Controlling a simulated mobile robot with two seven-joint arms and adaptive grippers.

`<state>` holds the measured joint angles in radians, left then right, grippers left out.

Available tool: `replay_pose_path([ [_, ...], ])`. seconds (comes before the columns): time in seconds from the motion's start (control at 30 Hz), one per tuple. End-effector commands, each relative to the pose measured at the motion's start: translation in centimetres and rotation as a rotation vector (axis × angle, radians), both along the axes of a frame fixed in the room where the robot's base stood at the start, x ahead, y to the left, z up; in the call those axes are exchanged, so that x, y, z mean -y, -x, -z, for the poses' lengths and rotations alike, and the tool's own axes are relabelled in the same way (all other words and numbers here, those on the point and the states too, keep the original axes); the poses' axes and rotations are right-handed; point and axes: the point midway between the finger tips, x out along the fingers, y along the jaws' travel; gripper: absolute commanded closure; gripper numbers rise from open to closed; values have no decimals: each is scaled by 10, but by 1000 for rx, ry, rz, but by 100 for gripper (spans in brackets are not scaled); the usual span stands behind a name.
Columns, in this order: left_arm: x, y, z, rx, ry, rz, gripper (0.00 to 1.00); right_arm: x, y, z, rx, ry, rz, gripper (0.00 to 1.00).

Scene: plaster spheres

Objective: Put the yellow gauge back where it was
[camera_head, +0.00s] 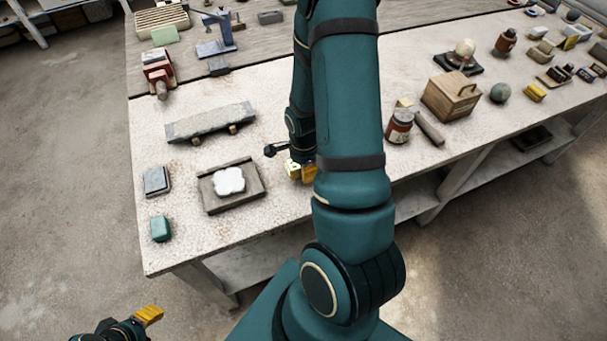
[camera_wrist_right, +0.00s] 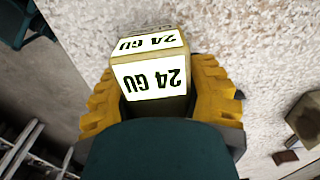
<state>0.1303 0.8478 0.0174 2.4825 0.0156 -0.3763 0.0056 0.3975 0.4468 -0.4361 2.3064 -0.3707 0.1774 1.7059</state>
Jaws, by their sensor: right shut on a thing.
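The yellow gauge (camera_wrist_right: 152,72) is a small block with white labels reading "24 GU", upside down in the right wrist view. My right gripper (camera_wrist_right: 158,98) is shut on it, with a yellow finger on either side. In the head view the gauge (camera_head: 292,168) shows at the yellow fingers of my right gripper (camera_head: 302,172), partly hidden by my arm, over the front part of the bench. I cannot tell whether it touches the bench top. My left gripper (camera_head: 147,316) is low at the left, off the bench; its finger gap is not clear.
Left of the gauge, a wooden board (camera_head: 252,197) bears a white lobed plaster piece (camera_head: 229,181). A grey slab (camera_head: 209,121) lies behind it. A dark-red jar (camera_head: 399,126) and a wooden box (camera_head: 451,97) stand to the right. The bench front edge is close.

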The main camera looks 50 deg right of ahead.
Motion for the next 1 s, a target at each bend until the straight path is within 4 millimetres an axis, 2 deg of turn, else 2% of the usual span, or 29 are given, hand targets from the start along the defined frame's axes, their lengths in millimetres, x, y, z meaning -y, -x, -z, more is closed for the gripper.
replay_pose_path([
  [0.2,0,0,6,0,-1,0,53,0,1,30,-3,-2,-1,88],
  [0.63,1,1,11,-3,-1,2,53,0,0,36,0,-1,-1,88],
  [0.67,1,1,10,-3,-1,2,53,0,0,35,0,-1,0,41],
  [0.7,0,1,9,-3,-1,2,53,0,0,35,0,-1,-1,27],
  [1.0,0,1,9,-3,-1,2,53,0,0,35,0,-1,-1,25],
])
